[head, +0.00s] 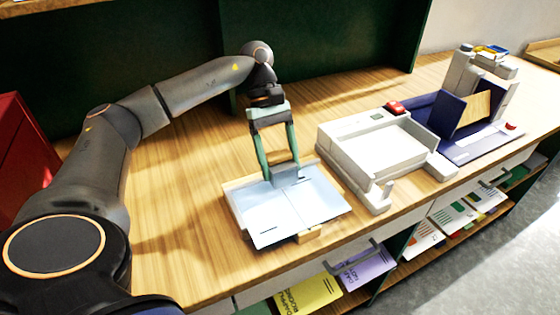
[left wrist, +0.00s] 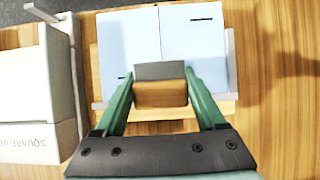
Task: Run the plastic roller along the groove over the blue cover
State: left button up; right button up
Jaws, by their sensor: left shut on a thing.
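The light blue cover (head: 320,203) lies spread open on a low wooden stand (head: 308,234). It also shows in the left wrist view (left wrist: 200,45), with a seam or groove line running down its middle. My left gripper (head: 283,170) is over the far edge of the cover, pointing down, its green fingers shut on the roller. The roller shows as a grey plastic piece (left wrist: 160,71) with a wooden block (left wrist: 161,94) between the fingers. Its grey end is at the groove line; I cannot tell whether it touches the cover. My right gripper is not in view.
A white tray-like machine (head: 372,148) stands close to the right of the stand. A dark blue device (head: 450,118) is farther right. A green panel (head: 120,60) rises behind the table. Bare wood lies left of the stand. Shelves below hold booklets (head: 308,291).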

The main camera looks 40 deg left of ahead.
pick_arm(q)
jog(key=shift+r+p, duration=1.5)
jog(key=shift+r, duration=1.2)
jog(key=shift+d+f, duration=0.1)
jog(key=d+f+m, duration=0.1)
jog(key=d+m, duration=0.1)
jog(key=s+d+f+m+g+y, duration=0.1)
jog(key=d+m, duration=0.1)
jog(key=d, duration=0.1)
jog(key=d+f+m+g+y, duration=0.1)
jog(key=d+m, duration=0.1)
jog(key=shift+s+d+m+p, duration=0.2)
jog(key=shift+d+m+p, duration=0.1)
jog(key=shift+d, duration=0.05)
jog(key=s+d+f+m+g+y, duration=0.1)
jog(key=s+d+f+m+y, duration=0.1)
jog(key=d+m, duration=0.4)
jog(key=shift+s+d+m+g+y, duration=0.15)
jog(key=shift+s+m+g+y, duration=0.3)
jog(key=shift+y, duration=0.35)
